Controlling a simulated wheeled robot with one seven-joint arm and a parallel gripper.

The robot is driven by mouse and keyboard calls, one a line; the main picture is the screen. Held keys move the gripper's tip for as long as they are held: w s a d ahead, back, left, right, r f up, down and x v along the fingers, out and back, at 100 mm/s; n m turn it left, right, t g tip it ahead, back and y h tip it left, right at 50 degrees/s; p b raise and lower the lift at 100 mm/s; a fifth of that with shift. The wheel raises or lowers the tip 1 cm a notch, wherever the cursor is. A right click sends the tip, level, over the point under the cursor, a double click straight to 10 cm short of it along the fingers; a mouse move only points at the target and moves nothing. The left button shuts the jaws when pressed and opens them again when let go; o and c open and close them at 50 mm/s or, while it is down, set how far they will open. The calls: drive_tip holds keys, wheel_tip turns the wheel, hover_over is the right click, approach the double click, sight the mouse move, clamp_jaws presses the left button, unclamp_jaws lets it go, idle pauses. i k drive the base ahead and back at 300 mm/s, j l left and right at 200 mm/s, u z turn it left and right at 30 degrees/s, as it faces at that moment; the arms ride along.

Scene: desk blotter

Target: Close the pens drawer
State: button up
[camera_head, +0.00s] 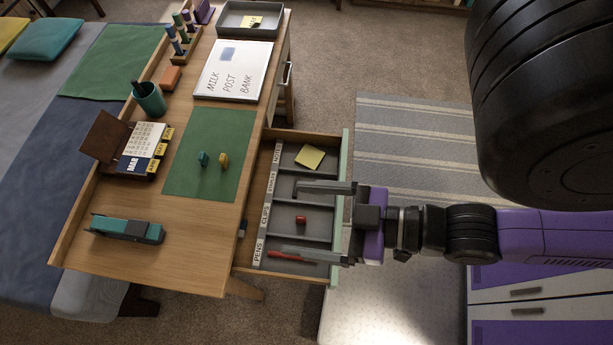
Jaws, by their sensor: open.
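The pens drawer (341,170) is pulled out from the right side of the wooden desk (88,252). Its grey inside has several compartments with a label strip reading PENS, CLIPS and more along the left. My gripper (290,219) comes from the right, level with the drawer's front panel. Its two fingers are apart and reach over the drawer, with nothing held between them. I cannot tell whether they touch the drawer.
A green blotter (215,130) with two small figures, a teal pen cup (149,99), a calendar (143,147), a stapler (127,229), a whiteboard (234,72) and a grey tray (249,20) are on the desk. A white and purple cabinet (540,290) stands at lower right.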

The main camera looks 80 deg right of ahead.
sight(271, 211)
drive_tip(key=k+j+z, duration=0.2)
drive_tip(key=k+z, duration=0.65)
drive_tip(key=k, duration=0.3)
